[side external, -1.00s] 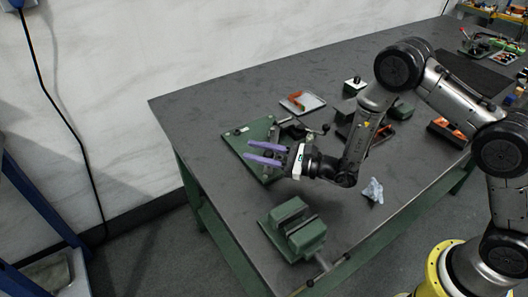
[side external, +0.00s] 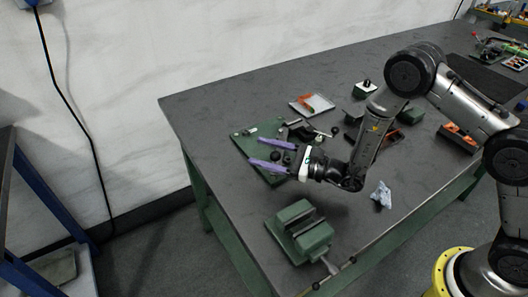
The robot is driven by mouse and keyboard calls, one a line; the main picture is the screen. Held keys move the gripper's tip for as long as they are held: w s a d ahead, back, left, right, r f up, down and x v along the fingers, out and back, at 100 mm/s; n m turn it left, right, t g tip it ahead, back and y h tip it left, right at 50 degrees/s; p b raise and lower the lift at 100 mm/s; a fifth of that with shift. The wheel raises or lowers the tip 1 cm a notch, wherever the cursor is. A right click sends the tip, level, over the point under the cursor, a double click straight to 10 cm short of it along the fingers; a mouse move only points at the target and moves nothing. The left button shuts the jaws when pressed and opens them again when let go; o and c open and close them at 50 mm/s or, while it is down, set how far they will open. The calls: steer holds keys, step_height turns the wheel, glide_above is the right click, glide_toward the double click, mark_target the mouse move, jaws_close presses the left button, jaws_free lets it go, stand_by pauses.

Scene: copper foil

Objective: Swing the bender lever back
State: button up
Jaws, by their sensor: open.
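The bender is a dark metal tool on a green base plate (side external: 242,139) on the bench, partly hidden by my gripper. A dark bar with a round black knob (side external: 334,131) reaches right from it and looks like the lever, but I cannot be sure. My gripper (side external: 257,152) has purple fingers pointing left over the plate. It is open. A small dark round shape shows between the fingers, near their base. I cannot tell whether it is part of the bender, or whether the fingers touch anything.
A green vise (side external: 298,228) stands at the bench's front edge. A grey-white crumpled cloth (side external: 381,194) lies right of my gripper. A tray with an orange piece (side external: 311,104) lies behind the plate. The bench's left end (side external: 192,109) is clear.

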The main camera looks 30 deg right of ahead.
steer(key=v, duration=1.3)
steer(key=shift+s+d, duration=0.2)
steer(key=shift+s, duration=0.15)
steer(key=shift+a+r, duration=0.15)
steer(key=shift+a, duration=0.05)
steer(key=c, duration=0.3)
steer(key=a+r+n+g+y, duration=0.1)
steer(key=s+a+r+n+g+y, duration=0.1)
steer(key=a+n+g, duration=0.1)
steer(key=a+r+n+g, duration=0.1)
steer(key=n+g, duration=0.1)
steer(key=shift+s+a+r+y, duration=0.15)
steer(key=shift+s+a+y, duration=0.2)
steer(key=shift+y, duration=0.05)
jaws_close()
steer(key=s+d+r+n+g+h, duration=0.1)
steer(key=d+r+n+g+h, duration=0.1)
steer(key=d+r+n+h, duration=0.6)
steer(key=w+a+f+n, duration=0.1)
steer(key=w+a+f, duration=0.6)
steer(key=w+f, duration=0.1)
steer(key=shift+w+f, duration=0.25)
steer(key=shift+f, duration=0.45)
